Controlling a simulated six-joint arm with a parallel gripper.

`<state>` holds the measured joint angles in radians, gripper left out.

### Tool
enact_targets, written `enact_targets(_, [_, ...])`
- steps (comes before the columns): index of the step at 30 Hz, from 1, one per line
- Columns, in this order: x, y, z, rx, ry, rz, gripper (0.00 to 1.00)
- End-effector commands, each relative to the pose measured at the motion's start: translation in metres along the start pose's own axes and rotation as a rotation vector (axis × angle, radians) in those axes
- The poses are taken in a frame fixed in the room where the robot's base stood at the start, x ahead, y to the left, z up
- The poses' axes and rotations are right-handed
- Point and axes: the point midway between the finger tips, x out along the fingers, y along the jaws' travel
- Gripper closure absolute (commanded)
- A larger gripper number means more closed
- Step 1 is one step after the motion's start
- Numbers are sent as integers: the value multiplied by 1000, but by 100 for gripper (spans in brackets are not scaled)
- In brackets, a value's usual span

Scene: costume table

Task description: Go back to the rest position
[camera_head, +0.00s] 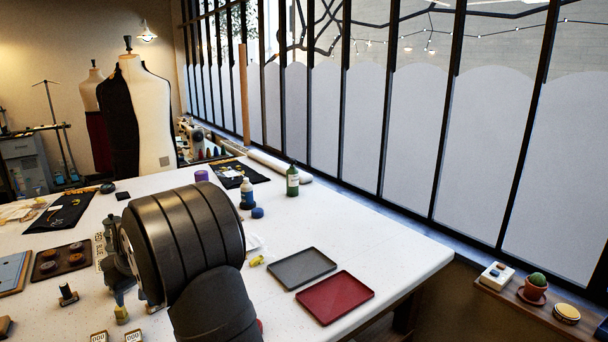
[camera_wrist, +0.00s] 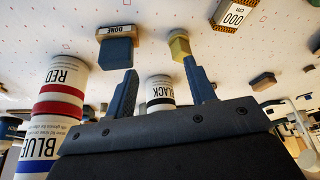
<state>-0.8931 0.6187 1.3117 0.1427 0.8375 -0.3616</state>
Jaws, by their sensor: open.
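In the wrist view my gripper (camera_wrist: 160,66) has its two dark blue-grey fingers spread apart. I see nothing held between them. A white cup labelled BLACK (camera_wrist: 160,90) shows beyond the gap between the fingers, apart from them as far as I can tell. A small yellow piece (camera_wrist: 179,44) shows close to the right fingertip; whether they touch is unclear. In the head view my dark arm stretches over the white table (camera_head: 390,250) and largely hides the gripper.
In the wrist view, cups labelled RED (camera_wrist: 62,88) and BLUE (camera_wrist: 40,145) stand left, and a DONE block (camera_wrist: 116,45) lies near the left finger. In the head view, a grey tray (camera_head: 302,268), red tray (camera_head: 335,298) and green bottle (camera_head: 292,181) are right of my arm. The table's right corner is clear.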

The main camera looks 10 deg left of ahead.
Motion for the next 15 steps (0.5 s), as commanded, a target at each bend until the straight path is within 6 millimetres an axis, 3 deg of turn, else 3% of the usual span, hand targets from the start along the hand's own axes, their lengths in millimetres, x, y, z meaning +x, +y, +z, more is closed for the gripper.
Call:
enact_targets(13, [-65, 58, 32, 3, 3, 3, 50])
enact_targets(15, [-57, 46, 18, -22, 0, -9, 50])
